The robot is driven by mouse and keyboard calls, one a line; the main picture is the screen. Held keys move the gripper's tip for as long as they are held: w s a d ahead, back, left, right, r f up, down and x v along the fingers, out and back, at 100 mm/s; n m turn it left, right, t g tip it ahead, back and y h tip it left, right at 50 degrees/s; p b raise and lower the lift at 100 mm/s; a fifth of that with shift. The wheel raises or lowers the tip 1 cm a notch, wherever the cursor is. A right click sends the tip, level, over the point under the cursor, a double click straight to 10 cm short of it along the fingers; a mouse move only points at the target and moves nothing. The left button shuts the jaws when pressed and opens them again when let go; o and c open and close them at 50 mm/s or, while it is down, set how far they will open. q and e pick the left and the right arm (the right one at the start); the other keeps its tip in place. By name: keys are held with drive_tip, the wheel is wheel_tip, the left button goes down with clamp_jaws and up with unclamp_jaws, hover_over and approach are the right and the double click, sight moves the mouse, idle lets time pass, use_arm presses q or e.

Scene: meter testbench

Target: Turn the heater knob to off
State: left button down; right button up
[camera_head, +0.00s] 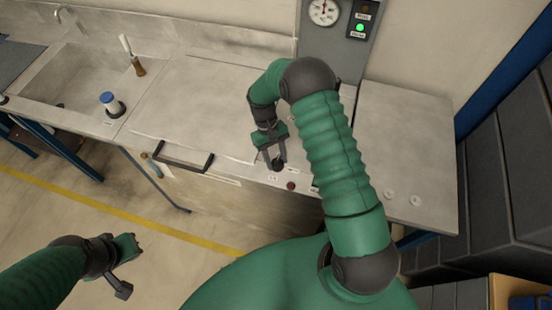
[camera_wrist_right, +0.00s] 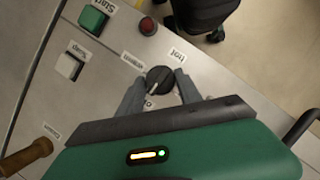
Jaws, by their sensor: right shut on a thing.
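The knob (camera_wrist_right: 158,78) is a small round black dial with a white pointer mark, set on the grey panel with small printed labels around it. In the right wrist view the pointer mark runs toward the lower left. My right gripper (camera_wrist_right: 161,82) has one finger on each side of the knob and is shut on it. In the head view this gripper (camera_head: 277,163) reaches down at the counter's front edge, and its fingers largely hide the knob. My left gripper (camera_head: 127,264) hangs low at the left over the floor, away from the counter; its opening is unclear.
A red button (camera_head: 291,186) sits right of the gripper. The wrist view shows a green button (camera_wrist_right: 93,19), a white button (camera_wrist_right: 68,66) and a wooden handle (camera_wrist_right: 25,158). A dark bar handle (camera_head: 184,158) lies left. A gauge (camera_head: 324,12) and lit green lamp (camera_head: 360,28) stand behind.

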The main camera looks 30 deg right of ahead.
drive_tip(key=shift+s+a+f, duration=0.1)
drive_tip(key=shift+s+f, duration=0.05)
drive_tip(key=shift+f, duration=0.05)
drive_tip(key=o, duration=1.1)
drive_tip(key=shift+o, duration=1.3)
drive_tip(key=shift+w, duration=0.2)
drive_tip(key=shift+r, duration=0.15)
drive_tip(key=b+v, duration=0.2)
drive_tip(key=v, duration=1.4)
drive_tip(key=shift+w+d+b, duration=0.2)
drive_tip(key=shift+w+b, duration=0.1)
drive_tip(key=shift+r, duration=0.15)
